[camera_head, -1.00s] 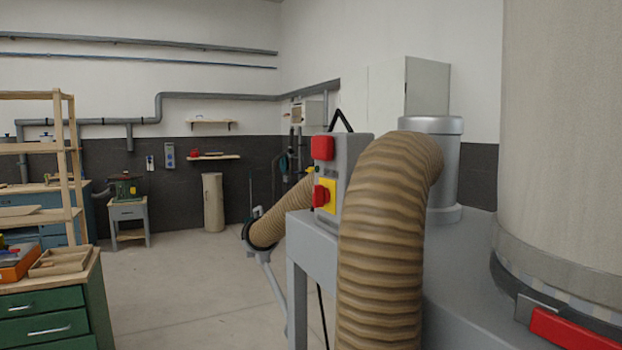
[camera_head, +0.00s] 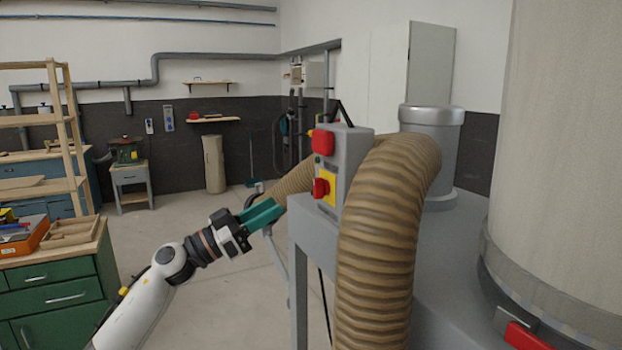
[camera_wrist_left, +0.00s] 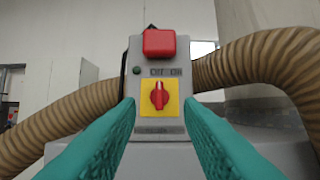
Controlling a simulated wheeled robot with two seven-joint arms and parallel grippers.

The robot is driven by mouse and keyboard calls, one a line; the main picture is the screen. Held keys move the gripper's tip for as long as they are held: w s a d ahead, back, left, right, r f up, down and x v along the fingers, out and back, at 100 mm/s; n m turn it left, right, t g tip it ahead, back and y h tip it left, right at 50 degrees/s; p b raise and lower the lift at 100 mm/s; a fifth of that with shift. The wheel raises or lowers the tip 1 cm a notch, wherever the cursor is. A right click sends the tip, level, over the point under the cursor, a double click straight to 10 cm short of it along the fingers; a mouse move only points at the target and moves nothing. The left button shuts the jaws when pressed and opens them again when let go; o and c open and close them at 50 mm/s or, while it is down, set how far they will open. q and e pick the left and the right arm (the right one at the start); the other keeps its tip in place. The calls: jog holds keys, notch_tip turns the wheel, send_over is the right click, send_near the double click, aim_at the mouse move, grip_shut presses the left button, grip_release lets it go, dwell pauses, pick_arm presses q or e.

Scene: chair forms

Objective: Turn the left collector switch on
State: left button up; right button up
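The collector's grey switch box (camera_head: 349,160) stands on the grey collector housing, with a red block on top and a red rotary switch (camera_head: 320,188) on a yellow plate below. In the left wrist view the red switch (camera_wrist_left: 159,96) is centred, its handle roughly upright, under the words OFF and ON. My left gripper (camera_head: 272,212) is in front of the box, to its left in the head view. Its teal fingers (camera_wrist_left: 160,132) are apart, with the switch seen between them and nothing held. The fingers look short of the switch. My right gripper is not in view.
A ribbed tan hose (camera_head: 378,245) curves close beside the box on the right. Another hose section runs behind it at the left. A large pale cylinder (camera_head: 560,150) stands at the right. A green drawer cabinet (camera_head: 60,285) is at the left, with open floor between.

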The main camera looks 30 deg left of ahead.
aim_at(314, 183)
pick_arm(q)
jog(key=p+x, duration=0.3)
jog(key=x, duration=0.6)
jog(key=shift+w+d+r+p, duration=0.15)
jog(key=shift+w+r+p, duration=0.1)
jog(key=shift+w+p, duration=0.1)
jog(key=shift+w+d+r, duration=0.1)
jog(key=shift+w+d, duration=0.25)
jog(key=shift+w, duration=0.15)
jog(key=shift+c, duration=0.4)
grip_shut()
